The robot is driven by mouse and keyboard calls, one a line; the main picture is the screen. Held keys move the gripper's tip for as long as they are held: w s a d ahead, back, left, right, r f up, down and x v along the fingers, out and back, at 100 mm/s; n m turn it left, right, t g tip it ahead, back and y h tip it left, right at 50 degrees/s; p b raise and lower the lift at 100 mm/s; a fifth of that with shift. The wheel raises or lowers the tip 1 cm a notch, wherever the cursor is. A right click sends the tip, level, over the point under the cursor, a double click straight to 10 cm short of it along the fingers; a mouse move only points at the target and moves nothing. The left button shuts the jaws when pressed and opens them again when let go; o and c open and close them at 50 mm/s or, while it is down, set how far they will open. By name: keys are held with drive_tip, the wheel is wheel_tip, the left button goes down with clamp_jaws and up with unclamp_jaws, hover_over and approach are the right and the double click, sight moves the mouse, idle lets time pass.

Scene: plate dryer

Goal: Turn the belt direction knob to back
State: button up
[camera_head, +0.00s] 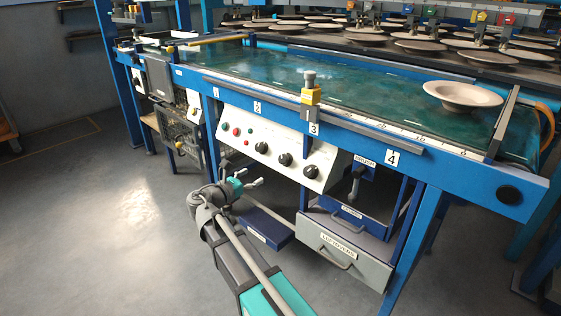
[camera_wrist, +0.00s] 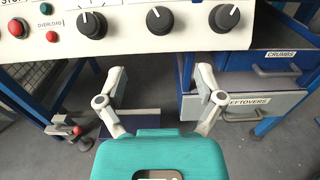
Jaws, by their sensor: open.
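The white control panel (camera_head: 275,150) on the front of the blue conveyor table carries three black knobs. In the wrist view these are the left knob (camera_wrist: 91,24), the middle knob (camera_wrist: 159,20) and the right knob (camera_wrist: 224,17). The left knob has dark markings around it, partly cut off by the frame; I cannot read which knob sets belt direction. My gripper (camera_head: 250,178) is in front of and below the panel, apart from it. In the wrist view my gripper (camera_wrist: 160,73) is open and empty, its fingers below the middle knob.
Red and green buttons (camera_wrist: 18,27) sit left of the knobs. Below the panel at right are a crumbs drawer (camera_wrist: 272,60) and a leftovers drawer (camera_wrist: 262,103). A plate (camera_head: 462,95) lies on the green belt (camera_head: 300,75). The floor at left is clear.

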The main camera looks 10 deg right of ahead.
sight(282, 159)
drive_tip(key=x, duration=1.4)
